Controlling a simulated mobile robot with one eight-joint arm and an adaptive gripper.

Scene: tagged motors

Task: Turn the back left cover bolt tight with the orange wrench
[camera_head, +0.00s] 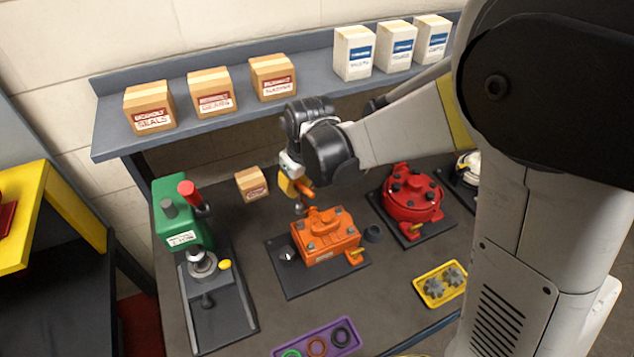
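The orange motor housing (325,243) sits on a dark base plate (290,286) in the middle of the bench. Its top cover carries several small bolts, too small here to tell whether they are seated. My gripper (297,187) is over the back left corner of the housing, pointing down. It appears shut on the orange wrench (304,189), whose grey lower end (299,208) hangs close to the back left cover bolt. I cannot tell whether it touches the bolt. My arm hides part of the gripper, and the fingertips are small.
A red motor (410,195) stands to the right, a green press (182,213) to the left. A small carton (251,184) lies behind. A yellow tray (440,284) with gears and a purple tray (317,340) with rings are in front. A shelf (232,112) with boxes runs above the back.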

